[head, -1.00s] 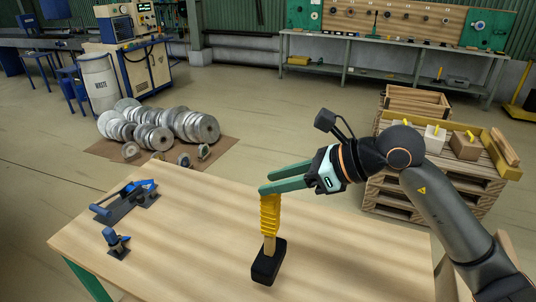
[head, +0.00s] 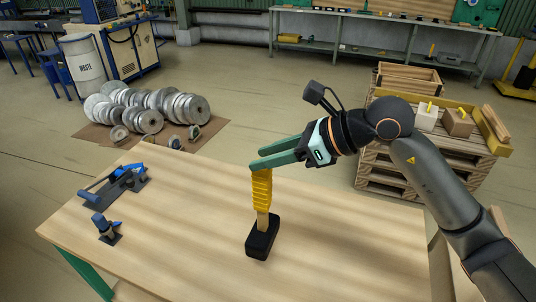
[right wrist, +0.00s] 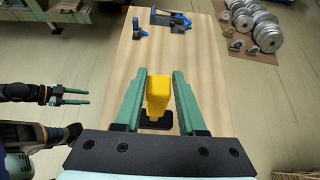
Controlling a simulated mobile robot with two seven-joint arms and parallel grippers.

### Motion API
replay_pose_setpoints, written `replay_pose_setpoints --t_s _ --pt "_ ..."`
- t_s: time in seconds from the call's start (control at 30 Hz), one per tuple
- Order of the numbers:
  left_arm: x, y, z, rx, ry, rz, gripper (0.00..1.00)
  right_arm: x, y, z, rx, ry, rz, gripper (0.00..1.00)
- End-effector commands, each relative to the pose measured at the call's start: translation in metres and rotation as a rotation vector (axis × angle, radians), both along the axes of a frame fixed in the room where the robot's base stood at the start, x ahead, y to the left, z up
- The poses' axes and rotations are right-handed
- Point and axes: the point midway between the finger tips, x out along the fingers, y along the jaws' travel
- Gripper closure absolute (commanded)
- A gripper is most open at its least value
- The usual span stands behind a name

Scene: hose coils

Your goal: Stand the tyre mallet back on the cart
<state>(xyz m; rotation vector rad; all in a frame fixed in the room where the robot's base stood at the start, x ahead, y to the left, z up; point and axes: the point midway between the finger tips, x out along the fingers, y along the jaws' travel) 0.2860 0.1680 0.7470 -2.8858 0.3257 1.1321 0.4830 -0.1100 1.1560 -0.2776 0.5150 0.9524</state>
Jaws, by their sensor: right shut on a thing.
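The tyre mallet (head: 261,215) has a yellow grip, a short wooden neck and a black block head. It is upright with its head down at the wooden tabletop (head: 340,235); I cannot tell whether the head touches the wood. My right gripper (head: 265,162) is shut on the top of the yellow grip, which also shows between the fingers in the right wrist view (right wrist: 158,92). My left gripper (right wrist: 68,95) shows at the left of the right wrist view, its fingers apart and empty, away from the mallet. I cannot make out a cart for certain.
A blue clamp-like tool (head: 115,185) and a small blue tool (head: 106,229) are on the table's left side. Metal coils (head: 150,108) lie on the floor behind. A pallet stack (head: 385,170) with boxes stands at the right. The tabletop around the mallet is mostly bare.

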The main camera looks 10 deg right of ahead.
Motion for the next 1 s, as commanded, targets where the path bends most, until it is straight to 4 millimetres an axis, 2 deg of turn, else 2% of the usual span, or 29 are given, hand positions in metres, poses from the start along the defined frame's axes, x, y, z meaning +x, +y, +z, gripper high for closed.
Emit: replay_pose_setpoints --t_s 0.5,1.0 --pt "0.0 0.0 -0.042 0.0 0.0 0.0 0.5 0.0 0.0 -0.043 0.003 -0.006 -0.001 1.0" --pt "0.0 0.0 -0.045 0.0 0.0 0.0 0.5 0.0 0.0 -0.047 0.004 -0.006 -0.001 1.0"
